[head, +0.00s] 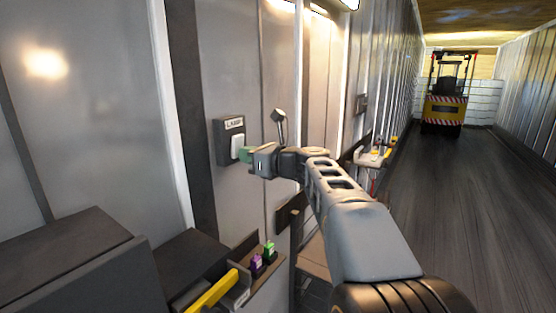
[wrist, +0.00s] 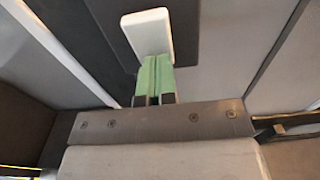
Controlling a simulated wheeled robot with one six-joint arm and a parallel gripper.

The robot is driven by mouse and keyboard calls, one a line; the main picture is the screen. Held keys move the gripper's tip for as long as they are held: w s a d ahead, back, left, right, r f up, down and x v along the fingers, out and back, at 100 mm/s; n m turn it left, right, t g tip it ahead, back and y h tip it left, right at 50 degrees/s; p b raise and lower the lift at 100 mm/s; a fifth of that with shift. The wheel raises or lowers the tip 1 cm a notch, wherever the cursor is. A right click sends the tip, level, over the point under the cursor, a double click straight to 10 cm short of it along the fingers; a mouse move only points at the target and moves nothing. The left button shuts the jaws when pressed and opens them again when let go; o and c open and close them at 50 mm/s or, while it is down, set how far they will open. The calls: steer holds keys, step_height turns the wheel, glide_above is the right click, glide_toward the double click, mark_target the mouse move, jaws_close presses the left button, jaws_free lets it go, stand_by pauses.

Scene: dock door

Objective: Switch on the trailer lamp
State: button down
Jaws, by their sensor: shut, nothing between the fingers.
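The lamp switch is a dark wall plate (head: 227,139) with a "LAMP" label (head: 234,124) and a white rocker (head: 236,147). In the wrist view the white rocker (wrist: 148,32) stands out from the dark plate (wrist: 190,25). My gripper (head: 244,154) is shut with nothing held. In the wrist view its green fingertips (wrist: 155,75) are together, right at the rocker's lower edge and overlapping it in the picture. I cannot tell whether they touch it. The trailer lamp itself cannot be made out for certain.
Below the switch, a wall shelf holds a purple item (head: 257,264), a green item (head: 269,249) and a yellow bar (head: 212,291). Another small shelf (head: 371,158) juts out further along the wall. A forklift (head: 444,100) stands deep in the trailer. The floor (head: 470,180) at right is clear.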

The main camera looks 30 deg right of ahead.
steer(key=b+v, duration=0.2)
steer(key=v, duration=1.2)
steer(key=shift+d+f, duration=0.4)
steer(key=shift+f, duration=0.15)
steer(key=shift+a, duration=0.1)
steer(key=shift+w+a, duration=0.15)
